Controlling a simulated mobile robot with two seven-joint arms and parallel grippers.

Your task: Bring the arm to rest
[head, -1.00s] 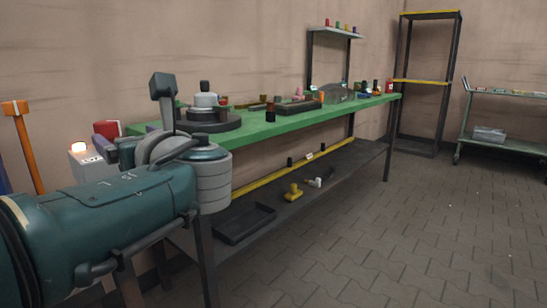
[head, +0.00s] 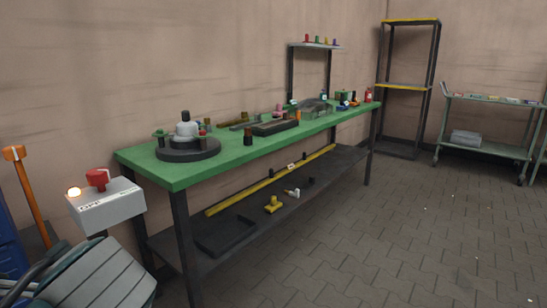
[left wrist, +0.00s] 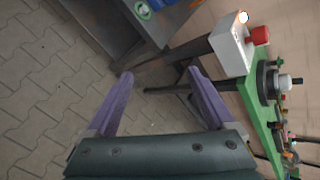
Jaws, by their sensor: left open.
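My left arm (head: 95,275) shows at the bottom left of the head view, low and close to the camera. My left gripper (left wrist: 160,80) shows in the left wrist view, its two purple fingers spread apart with nothing between them. Paving is seen beyond the fingers, and the fingers touch nothing that I can see. The gripper itself cannot be made out in the head view. My right gripper is in neither view.
A green workbench (head: 178,178) carries a round dark fixture (head: 188,152) and small parts. A grey box with a red button (head: 105,203) stands near my arm, beside an orange-handled tool (head: 27,190). A trolley (head: 490,146) stands back right. The paved floor is clear in front.

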